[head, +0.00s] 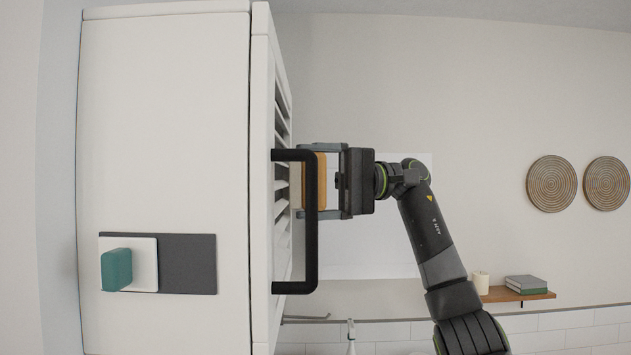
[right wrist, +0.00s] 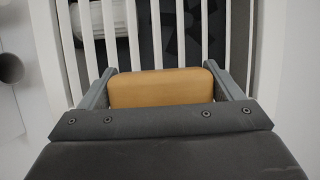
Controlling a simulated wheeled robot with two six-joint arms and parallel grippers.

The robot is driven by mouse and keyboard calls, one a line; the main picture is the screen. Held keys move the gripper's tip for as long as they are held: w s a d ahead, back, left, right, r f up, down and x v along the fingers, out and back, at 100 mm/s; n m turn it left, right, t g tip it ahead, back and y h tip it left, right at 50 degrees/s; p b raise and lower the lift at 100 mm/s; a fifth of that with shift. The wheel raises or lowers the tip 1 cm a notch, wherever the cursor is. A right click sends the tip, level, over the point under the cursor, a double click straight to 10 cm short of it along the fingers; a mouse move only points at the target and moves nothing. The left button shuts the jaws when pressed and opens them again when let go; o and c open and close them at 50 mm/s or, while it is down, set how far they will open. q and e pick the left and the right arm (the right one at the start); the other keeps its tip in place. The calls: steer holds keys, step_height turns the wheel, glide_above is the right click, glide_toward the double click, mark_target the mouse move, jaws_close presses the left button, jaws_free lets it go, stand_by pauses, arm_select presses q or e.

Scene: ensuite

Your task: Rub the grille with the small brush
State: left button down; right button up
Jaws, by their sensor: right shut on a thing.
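The grille (head: 281,122) is a set of white slats in the side of a white cabinet, seen nearly edge-on in the head view. In the right wrist view its slats (right wrist: 91,40) run away from me, with dark gaps between them. My right gripper (head: 311,181) is shut on the small brush (head: 322,178), a tan wooden block, and holds it close in front of the slats. The brush also shows between the fingers in the right wrist view (right wrist: 160,88). My left gripper is out of view.
A black bar handle (head: 311,250) stands out from the grille's panel, between the head camera and the brush. The white cabinet (head: 165,130) carries a teal knob (head: 117,269) on its face. A wooden shelf (head: 515,295) with books and a candle is at the right.

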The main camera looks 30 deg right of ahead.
steer(key=shift+w+d, duration=0.1)
steer(key=shift+d, duration=0.05)
steer(key=shift+d, duration=0.25)
steer(key=shift+s+d, duration=0.8)
steer(key=shift+d, duration=0.3)
steer(key=shift+s+d, duration=0.75)
steer(key=shift+d, duration=0.3)
steer(key=d, duration=0.1)
steer(key=s+d, duration=0.1)
steer(key=shift+s+d, duration=0.3)
steer(key=shift+w+a, duration=0.1)
